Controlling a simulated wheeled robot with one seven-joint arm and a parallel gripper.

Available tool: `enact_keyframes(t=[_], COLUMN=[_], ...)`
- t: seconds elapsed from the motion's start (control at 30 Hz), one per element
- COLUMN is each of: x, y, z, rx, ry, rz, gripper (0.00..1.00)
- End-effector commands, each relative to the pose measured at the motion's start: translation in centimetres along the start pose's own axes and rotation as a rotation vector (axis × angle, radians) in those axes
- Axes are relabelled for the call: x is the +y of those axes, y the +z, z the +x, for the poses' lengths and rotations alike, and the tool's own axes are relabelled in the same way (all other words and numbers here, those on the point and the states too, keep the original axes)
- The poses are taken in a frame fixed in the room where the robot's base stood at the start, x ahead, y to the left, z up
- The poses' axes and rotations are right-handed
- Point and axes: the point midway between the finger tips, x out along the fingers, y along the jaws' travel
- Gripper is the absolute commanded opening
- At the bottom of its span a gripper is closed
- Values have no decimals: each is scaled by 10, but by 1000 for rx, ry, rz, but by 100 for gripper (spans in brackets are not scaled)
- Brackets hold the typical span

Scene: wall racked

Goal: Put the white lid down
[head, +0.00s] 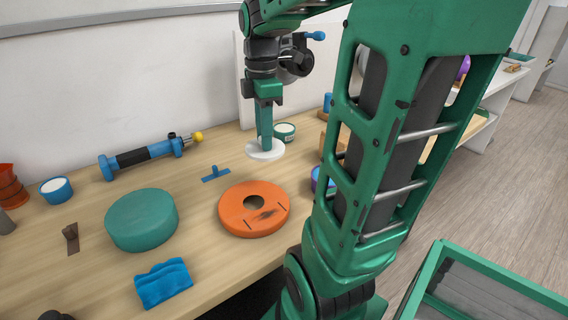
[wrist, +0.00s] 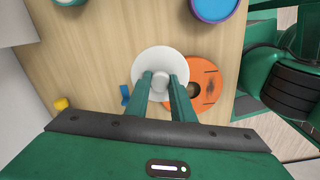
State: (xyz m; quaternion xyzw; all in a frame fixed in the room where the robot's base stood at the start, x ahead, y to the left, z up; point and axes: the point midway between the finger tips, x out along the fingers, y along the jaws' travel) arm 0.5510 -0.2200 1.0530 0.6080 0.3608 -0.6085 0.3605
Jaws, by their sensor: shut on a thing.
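The white lid (head: 264,151) is a flat round disc with a small knob, seen in the head view over the wooden table behind the orange disc. In the wrist view the lid (wrist: 160,62) lies between and beyond my fingertips, with its knob between them. My gripper (head: 265,143) points straight down and is shut on the lid's knob; its two green fingers (wrist: 161,84) show in the wrist view. The lid looks level and close to the tabletop. I cannot tell whether it touches the table.
On the table (head: 190,203) are an orange disc (head: 232,215), a teal round cushion (head: 141,220), a blue cloth (head: 163,284), a small blue T-shaped piece (head: 215,174) and a green-sided tub (head: 284,132) just behind the lid. A blue and black cylinder tool (head: 146,155) lies near the wall.

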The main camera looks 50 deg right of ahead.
Motion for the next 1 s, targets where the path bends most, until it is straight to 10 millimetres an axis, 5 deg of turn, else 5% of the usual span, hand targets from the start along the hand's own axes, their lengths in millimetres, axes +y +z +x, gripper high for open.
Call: enact_keyframes(t=[0.33,0.8,1.0], x=[4,47,58], y=[5,80,98], z=[5,57,69], rx=[0,0,0], ry=[-2,-3,-1], rz=[0,1,-1], gripper=[0,0,0])
